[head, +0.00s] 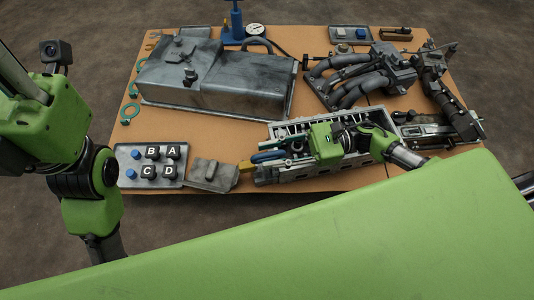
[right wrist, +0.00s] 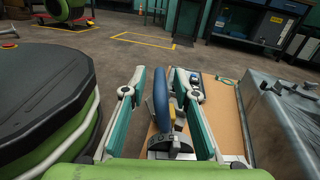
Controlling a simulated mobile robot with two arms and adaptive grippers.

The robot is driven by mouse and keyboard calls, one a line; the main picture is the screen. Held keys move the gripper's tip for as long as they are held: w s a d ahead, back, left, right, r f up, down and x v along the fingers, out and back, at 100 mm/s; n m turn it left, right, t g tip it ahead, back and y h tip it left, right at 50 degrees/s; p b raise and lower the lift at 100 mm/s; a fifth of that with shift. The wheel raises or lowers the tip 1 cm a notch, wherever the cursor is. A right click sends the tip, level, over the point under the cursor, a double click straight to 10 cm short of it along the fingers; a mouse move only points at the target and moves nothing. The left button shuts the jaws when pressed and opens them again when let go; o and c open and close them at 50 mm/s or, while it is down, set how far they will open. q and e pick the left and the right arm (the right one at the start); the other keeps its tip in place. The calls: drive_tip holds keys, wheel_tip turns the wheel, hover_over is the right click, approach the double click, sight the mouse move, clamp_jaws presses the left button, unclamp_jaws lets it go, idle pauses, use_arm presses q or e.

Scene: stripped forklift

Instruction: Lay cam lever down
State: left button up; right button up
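The cam lever shows in the right wrist view as a blue handle (right wrist: 161,98) above a dark round cam (right wrist: 170,145). The handle stands up between the two teal fingers of my right gripper (right wrist: 158,80), with gaps visible on the sides. The right gripper is open. In the head view, my right gripper (head: 284,148) reaches leftward over the grey metal housing (head: 290,175), and the blue handle (head: 267,156) shows at its fingers. The lever's base is partly hidden there. My left arm is at the left of the head view; its gripper does not show.
A tray (head: 130,178) with lettered black knobs and blue knobs sits at the table's front left. A grey plate (head: 210,175) and yellow block (head: 246,166) lie beside the housing. A large grey cover (head: 225,85) is behind. Pipes (head: 345,80) stand at the right.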

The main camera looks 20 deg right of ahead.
drive_tip(key=shift+a, duration=0.55)
clamp_jaws()
drive_tip(key=shift+s+a+f, duration=0.1)
drive_tip(key=shift+f, duration=0.05)
